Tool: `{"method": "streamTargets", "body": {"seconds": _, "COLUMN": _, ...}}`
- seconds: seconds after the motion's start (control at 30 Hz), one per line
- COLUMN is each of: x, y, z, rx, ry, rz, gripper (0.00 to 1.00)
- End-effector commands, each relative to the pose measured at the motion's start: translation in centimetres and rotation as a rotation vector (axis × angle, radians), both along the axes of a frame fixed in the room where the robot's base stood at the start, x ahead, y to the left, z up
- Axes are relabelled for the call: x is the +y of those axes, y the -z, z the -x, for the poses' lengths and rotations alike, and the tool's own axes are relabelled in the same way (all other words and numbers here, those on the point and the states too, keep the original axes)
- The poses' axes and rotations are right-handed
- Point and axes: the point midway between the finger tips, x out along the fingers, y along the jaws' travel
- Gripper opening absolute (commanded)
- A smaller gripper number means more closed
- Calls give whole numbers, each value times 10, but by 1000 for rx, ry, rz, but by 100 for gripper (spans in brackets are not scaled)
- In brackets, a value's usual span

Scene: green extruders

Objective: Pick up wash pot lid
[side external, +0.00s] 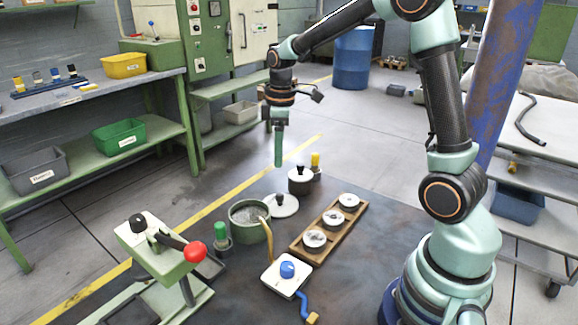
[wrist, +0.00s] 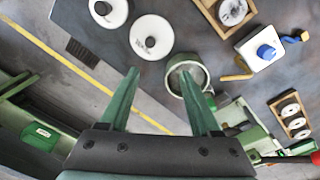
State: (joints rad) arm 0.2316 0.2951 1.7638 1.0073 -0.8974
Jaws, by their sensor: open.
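A round white lid with a black knob (side external: 284,205) lies on the dark table beside a green pot (side external: 249,221) with grey contents. In the wrist view the lid (wrist: 151,37) is ahead of my fingertips, and the open pot (wrist: 187,80) is to its right, near the right finger. My gripper (side external: 279,163) points down, well above the table, apart from the lid. In the wrist view my gripper (wrist: 160,74) is open, with nothing between its two green fingers. A second white round piece with a black knob (side external: 300,180) stands behind the lid.
A wooden tray (side external: 328,230) with several round pieces is right of the pot. A white box with a blue knob (side external: 287,275) and a red-knobbed lever device (side external: 165,248) are nearer the front. A green-capped bottle (side external: 221,235) stands by the pot.

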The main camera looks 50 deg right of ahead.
Motion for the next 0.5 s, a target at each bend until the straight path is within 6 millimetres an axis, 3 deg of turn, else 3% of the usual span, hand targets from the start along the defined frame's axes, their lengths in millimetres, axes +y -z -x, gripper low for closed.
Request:
{"method": "streamTargets", "body": {"seconds": 0.03, "x": -7, "y": 12, "z": -4, "rx": 25, "ry": -29, "rz": -4, "gripper": 64}}
{"method": "streamTargets", "body": {"seconds": 0.2, "x": -19, "y": 34, "z": -13, "rx": 67, "ry": -102, "rz": -11, "gripper": 64}}
{"method": "streamTargets", "body": {"seconds": 0.37, "x": -22, "y": 47, "z": -14, "rx": 78, "ry": -122, "rz": -14, "gripper": 64}}
{"method": "streamTargets", "body": {"seconds": 0.5, "x": -22, "y": 70, "z": -13, "rx": 80, "ry": -122, "rz": -15, "gripper": 64}}
